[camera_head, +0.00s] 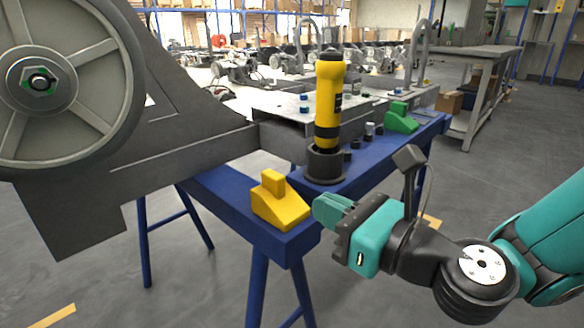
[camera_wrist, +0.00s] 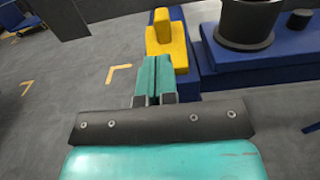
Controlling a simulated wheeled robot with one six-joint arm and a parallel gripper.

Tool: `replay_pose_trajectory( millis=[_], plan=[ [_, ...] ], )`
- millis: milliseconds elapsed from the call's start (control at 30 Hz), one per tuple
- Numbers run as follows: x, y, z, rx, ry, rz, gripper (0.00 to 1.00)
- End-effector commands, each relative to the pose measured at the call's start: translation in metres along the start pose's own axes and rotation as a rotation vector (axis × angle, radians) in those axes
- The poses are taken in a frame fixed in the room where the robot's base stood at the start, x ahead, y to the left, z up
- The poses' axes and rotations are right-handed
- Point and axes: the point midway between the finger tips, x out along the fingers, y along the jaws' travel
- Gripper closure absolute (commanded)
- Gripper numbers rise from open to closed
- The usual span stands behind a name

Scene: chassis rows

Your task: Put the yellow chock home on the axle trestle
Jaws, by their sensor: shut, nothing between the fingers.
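The yellow chock (camera_head: 277,203) sits on the near end of the blue axle trestle (camera_head: 222,190), with its wedge body low and a raised block on top. In the wrist view the chock (camera_wrist: 170,40) lies just beyond the fingertips, slightly to the right. My gripper (camera_head: 328,207) is at the right of the chock, close to it, and its teal fingers are shut with nothing between them. In the wrist view the closed fingers (camera_wrist: 152,75) point toward the chock. I cannot tell whether they touch it. The chock's underside is hidden.
A black and yellow torch (camera_head: 328,100) stands in a dark round holder (camera_head: 324,166) on the trestle behind the chock. A green chock (camera_head: 401,118) sits at the trestle's far end. A grey chassis with a large wheel (camera_head: 62,85) fills the left. Open floor lies in front.

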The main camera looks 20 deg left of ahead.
Motion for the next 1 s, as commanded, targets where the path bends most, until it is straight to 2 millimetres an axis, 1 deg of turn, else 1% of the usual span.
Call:
replay_pose_trajectory(
  millis=[33,200,300,400,567,867,967,1000],
  plan=[
    [0.012,0.002,0.007,-0.001,0.001,0.005,1.0],
    [0.043,0.001,0.006,0.0,0.001,0.004,1.0],
    [0.056,0.001,0.004,-0.001,0.0,0.002,1.0],
    [0.064,0.001,0.003,0.0,0.0,0.001,1.0],
    [0.069,0.0,0.0,-0.001,0.0,0.0,1.0],
    [0.069,-0.001,0.0,0.0,0.0,-0.001,1.0],
    [0.07,-0.008,0.003,0.0,0.001,-0.014,1.0],
    [0.071,-0.014,0.004,0.0,0.002,-0.025,1.0]
  ],
)
